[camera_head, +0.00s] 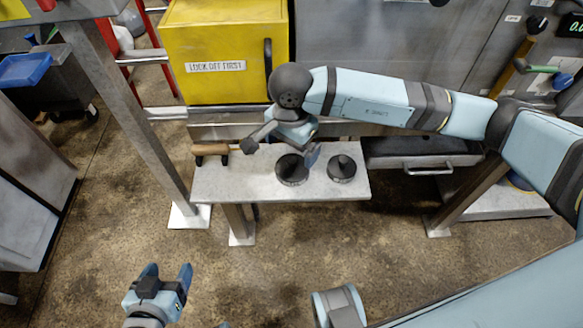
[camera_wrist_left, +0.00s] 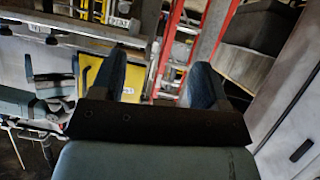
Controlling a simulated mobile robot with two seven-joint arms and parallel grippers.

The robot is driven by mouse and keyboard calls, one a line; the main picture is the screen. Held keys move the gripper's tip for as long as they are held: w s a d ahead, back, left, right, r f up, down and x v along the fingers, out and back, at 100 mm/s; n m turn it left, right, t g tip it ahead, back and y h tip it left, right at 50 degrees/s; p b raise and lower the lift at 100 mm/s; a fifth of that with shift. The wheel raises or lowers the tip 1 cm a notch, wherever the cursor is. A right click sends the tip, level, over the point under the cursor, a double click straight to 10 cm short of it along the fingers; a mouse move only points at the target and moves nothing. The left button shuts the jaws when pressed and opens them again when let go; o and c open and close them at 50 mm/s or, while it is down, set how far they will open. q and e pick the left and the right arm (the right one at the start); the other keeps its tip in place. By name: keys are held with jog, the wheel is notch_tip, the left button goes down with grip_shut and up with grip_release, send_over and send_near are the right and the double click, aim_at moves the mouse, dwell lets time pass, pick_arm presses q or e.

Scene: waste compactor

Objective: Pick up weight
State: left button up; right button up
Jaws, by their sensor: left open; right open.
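Two dark round weights stand on a small grey table in the head view. The larger weight (camera_head: 292,172) is near the middle, and the smaller weight (camera_head: 342,168) is to its right. My right gripper (camera_head: 281,151) is open above the table, with one finger by the larger weight and the other further left. It hides part of the table's back, and I cannot tell whether it touches the weight. My left gripper (camera_head: 167,279) is open and empty, low over the floor and well in front of the table. Its spread fingers also show in the left wrist view (camera_wrist_left: 160,80).
A wooden-handled tool (camera_head: 210,150) lies at the left end of the grey table (camera_head: 240,186). A yellow box (camera_head: 225,50) labelled "LOCK OFF FIRST" is behind. A metal post (camera_head: 125,105) stands left of the table. The floor in front is clear.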

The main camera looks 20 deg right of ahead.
aim_at(292, 159)
jog(key=shift+d+f+b, duration=0.1)
jog(key=shift+f+b, duration=0.4)
jog(key=shift+f, duration=3)
jog(key=c, duration=1.3)
jog(key=shift+r, duration=0.1)
jog(key=shift+c, duration=0.4)
jog(key=shift+r, duration=0.1)
